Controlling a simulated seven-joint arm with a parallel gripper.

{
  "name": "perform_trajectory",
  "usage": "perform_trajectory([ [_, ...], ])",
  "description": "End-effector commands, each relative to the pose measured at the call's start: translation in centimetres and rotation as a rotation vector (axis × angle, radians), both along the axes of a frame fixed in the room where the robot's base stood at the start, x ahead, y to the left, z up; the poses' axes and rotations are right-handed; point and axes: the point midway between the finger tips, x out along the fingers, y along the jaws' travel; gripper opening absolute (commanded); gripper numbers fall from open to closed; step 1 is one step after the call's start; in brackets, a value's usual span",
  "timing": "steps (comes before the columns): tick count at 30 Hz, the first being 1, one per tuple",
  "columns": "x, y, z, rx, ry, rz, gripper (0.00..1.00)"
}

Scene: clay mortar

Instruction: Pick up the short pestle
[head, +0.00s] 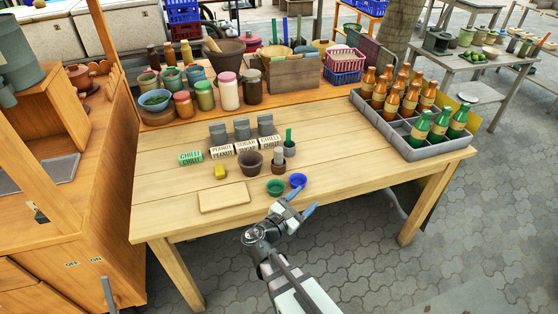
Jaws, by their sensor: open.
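A brown clay mortar (250,165) stands on the middle of the wooden table. Just right of it is a small upright brown piece with a paler top (278,158), which may be the short pestle; it is too small to be sure. A larger brown mortar (228,58) stands at the back with a wooden pestle (212,45) leaning in it. My gripper (294,206) is open at the table's front edge, in front of the small bowls and apart from the mortar and the brown piece. Its fingers are small in the picture, and I see nothing between them.
A green bowl (276,188) and a blue bowl (298,181) lie between my gripper and the mortar. A bottle crate (402,140) stands right.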

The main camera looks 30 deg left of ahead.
Motion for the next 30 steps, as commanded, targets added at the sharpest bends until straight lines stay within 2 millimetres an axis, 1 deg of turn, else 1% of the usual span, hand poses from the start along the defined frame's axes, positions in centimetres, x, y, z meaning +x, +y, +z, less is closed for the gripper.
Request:
perform_trajectory([
  [1,-0.3,3.2,1.6,-0.041,-0.018,0.057,0.63],
  [3,-0.5,6.6,3.1,-0.101,-0.022,0.121,0.63],
  [6,-0.4,10.3,4.4,-0.171,-0.005,0.195,0.63],
  [9,-0.3,12.6,5.0,-0.22,0.013,0.244,0.63],
  [12,-0.1,13.7,5.3,-0.244,0.023,0.27,0.63],
  [14,0.3,14.0,5.3,-0.251,0.025,0.275,0.63],
  [17,1.6,14.0,5.3,-0.252,0.027,0.275,0.63],
  [24,5.8,14.0,5.3,-0.251,0.027,0.273,0.63],
  [27,7.1,14.0,5.3,-0.25,0.027,0.275,0.63],
  [30,7.9,13.9,5.3,-0.25,0.027,0.274,0.63],
])
